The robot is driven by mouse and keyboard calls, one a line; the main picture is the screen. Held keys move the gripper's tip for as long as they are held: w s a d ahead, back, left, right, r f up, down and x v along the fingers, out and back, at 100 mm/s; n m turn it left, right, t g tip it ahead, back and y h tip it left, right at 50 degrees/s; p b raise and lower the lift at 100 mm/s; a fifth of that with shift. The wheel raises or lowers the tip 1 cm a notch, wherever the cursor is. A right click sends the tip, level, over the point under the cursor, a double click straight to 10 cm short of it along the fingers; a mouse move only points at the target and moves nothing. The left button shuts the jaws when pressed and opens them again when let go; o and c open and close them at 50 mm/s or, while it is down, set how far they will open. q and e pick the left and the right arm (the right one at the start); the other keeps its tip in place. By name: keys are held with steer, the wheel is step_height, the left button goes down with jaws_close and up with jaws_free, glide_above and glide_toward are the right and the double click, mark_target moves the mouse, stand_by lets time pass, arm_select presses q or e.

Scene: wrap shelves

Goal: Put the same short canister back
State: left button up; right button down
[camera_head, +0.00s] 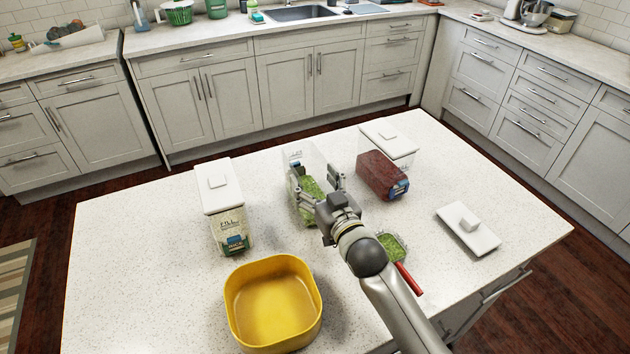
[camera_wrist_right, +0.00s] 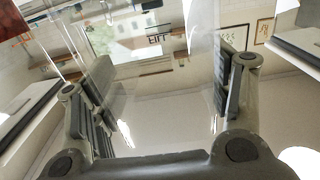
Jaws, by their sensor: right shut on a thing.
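A clear open canister (camera_head: 309,160) with green contents is at the middle of the island counter, without a lid. My right gripper (camera_head: 317,186) is shut on this canister, one finger on each side. In the right wrist view its clear wall (camera_wrist_right: 150,95) shows between the finger pads. The frames do not clearly show whether its base touches the counter. A white square lid (camera_head: 468,229) with a knob lies on the counter at the right. My left gripper is not in view.
A lidded canister with pale contents (camera_head: 230,232) stands left, a lidded one with dark red contents (camera_head: 378,176) right. A yellow bowl (camera_head: 273,338) is in front. A red-handled scoop (camera_head: 408,279) holding green pieces lies beside my right arm. The counter's left front is clear.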

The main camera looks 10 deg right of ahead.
steer(key=shift+c, duration=0.8)
jaws_free()
steer(key=shift+f, duration=0.1)
steer(key=s+d+b, duration=0.2)
steer(key=s, duration=1)
steer(key=shift+d, duration=0.15)
